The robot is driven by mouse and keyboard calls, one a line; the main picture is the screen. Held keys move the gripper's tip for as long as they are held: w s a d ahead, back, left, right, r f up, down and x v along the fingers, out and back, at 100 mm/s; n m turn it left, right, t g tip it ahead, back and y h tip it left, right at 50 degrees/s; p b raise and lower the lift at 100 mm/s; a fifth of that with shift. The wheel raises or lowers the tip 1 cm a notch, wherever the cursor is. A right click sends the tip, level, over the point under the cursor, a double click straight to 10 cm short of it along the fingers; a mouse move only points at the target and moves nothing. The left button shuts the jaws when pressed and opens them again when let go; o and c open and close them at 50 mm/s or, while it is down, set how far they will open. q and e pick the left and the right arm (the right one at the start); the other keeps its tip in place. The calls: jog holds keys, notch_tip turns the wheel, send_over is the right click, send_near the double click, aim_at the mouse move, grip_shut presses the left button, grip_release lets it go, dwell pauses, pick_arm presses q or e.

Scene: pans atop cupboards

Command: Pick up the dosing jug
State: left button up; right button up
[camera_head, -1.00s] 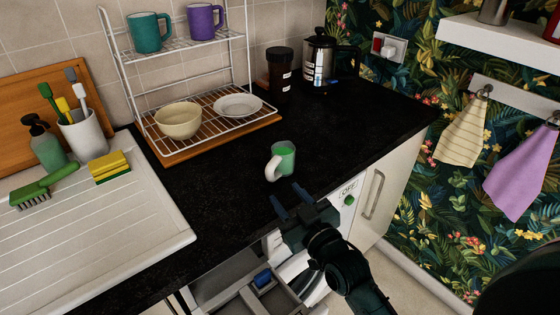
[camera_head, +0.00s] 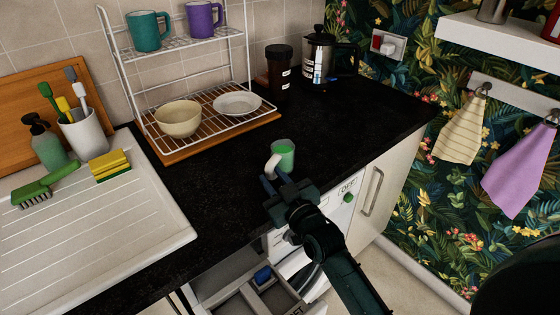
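The dosing jug (camera_head: 284,154), a small white cup with green inside and a handle on its left, stands upright on the black worktop (camera_head: 225,200) near its front edge. My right gripper (camera_head: 275,180) is just in front of the jug, its blue fingers spread apart near the handle's lower end. The fingers look open; whether they touch or straddle the handle I cannot tell. My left gripper is not in view.
A wire rack (camera_head: 200,112) with a bowl and plate stands behind. A French press (camera_head: 318,55) and dark jar (camera_head: 279,72) are at the back. A washing machine drawer (camera_head: 258,292) is open below. The worktop right of the jug is clear.

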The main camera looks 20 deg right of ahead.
grip_shut()
jog(key=shift+r, duration=0.1)
